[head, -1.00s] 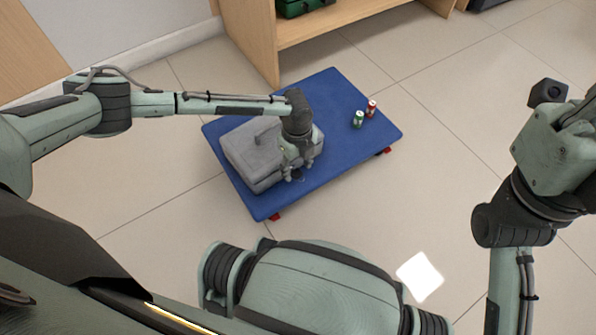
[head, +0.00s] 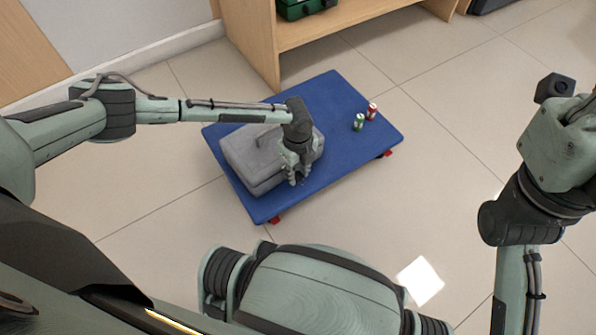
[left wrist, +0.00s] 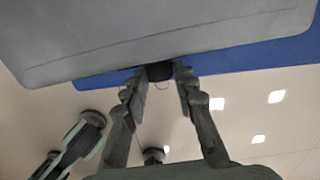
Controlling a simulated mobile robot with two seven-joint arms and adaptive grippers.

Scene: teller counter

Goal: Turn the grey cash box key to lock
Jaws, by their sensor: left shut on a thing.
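The grey cash box (head: 250,160) sits closed on the blue platform of a cart, its handle on top. My left gripper (head: 299,181) is at the box's near right side, pointing down, and covers the key in the head view. In the left wrist view the box (left wrist: 150,30) fills the top. A small dark key head (left wrist: 159,71) with a thin ring below it shows at the box's edge, between the fingertips of my left gripper (left wrist: 161,80). The gripper is shut on it. The key's exact angle is hard to tell. My right gripper's fingers are out of view.
The blue cart platform (head: 350,95) has bare room right of the box. A green can (head: 359,122) and a red can (head: 371,111) stand there. A wooden shelf (head: 262,45) is behind the cart. The tiled floor around is clear.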

